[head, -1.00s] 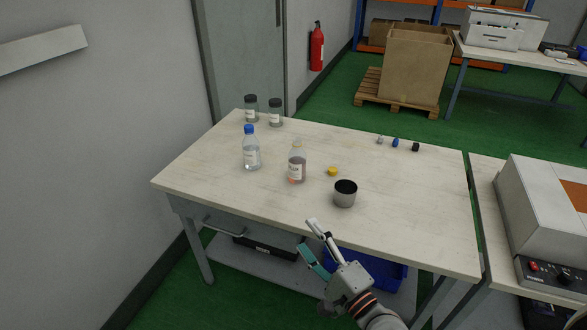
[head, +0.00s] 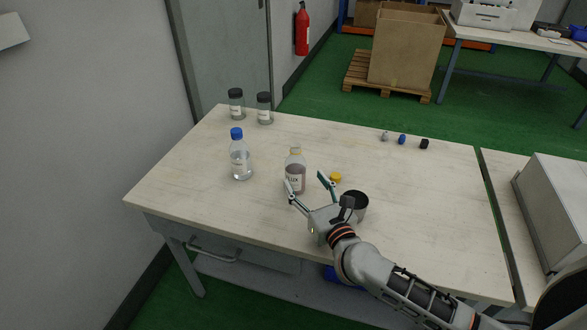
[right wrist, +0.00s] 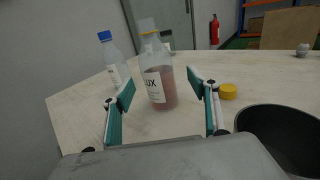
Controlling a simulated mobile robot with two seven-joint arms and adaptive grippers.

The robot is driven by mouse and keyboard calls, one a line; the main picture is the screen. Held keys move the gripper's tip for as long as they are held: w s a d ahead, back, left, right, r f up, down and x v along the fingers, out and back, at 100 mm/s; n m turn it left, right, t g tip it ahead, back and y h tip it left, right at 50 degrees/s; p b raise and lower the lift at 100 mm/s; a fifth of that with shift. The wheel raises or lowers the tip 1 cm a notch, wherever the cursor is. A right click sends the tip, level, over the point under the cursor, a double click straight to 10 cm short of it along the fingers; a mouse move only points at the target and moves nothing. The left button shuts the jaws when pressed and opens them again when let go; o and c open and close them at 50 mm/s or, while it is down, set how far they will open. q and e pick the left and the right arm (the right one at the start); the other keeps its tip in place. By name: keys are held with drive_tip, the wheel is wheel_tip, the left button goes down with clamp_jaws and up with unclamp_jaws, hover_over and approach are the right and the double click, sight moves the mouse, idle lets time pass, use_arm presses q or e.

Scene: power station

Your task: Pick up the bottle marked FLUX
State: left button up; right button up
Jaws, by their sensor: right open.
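The bottle marked FLUX (head: 295,172) stands upright on the table, clear with a pinkish-brown liquid, a white label and no cap seen on its neck. It also shows in the right wrist view (right wrist: 158,82), ahead of and between the fingers. My right gripper (head: 306,183) is open and low over the table, just on the near side of the bottle. In the right wrist view its teal-padded fingers (right wrist: 163,92) are spread with nothing gripped. My left gripper is in neither view.
A blue-capped bottle (head: 240,158) stands left of the FLUX bottle. A dark metal cup (head: 358,205) is close at the right gripper's right, with a yellow cap (head: 335,177) behind. Two dark-lidded jars (head: 236,105) stand at the back left. Small caps (head: 402,139) lie at the back right.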

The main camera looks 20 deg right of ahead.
sight(300, 176)
drive_tip(key=w, duration=0.3)
drive_tip(key=w+a, duration=0.1)
drive_tip(key=w, duration=0.2)
drive_tip(key=shift+w+a+r, duration=0.1)
drive_tip(key=shift+w, duration=0.05)
drive_tip(key=c, duration=1.3)
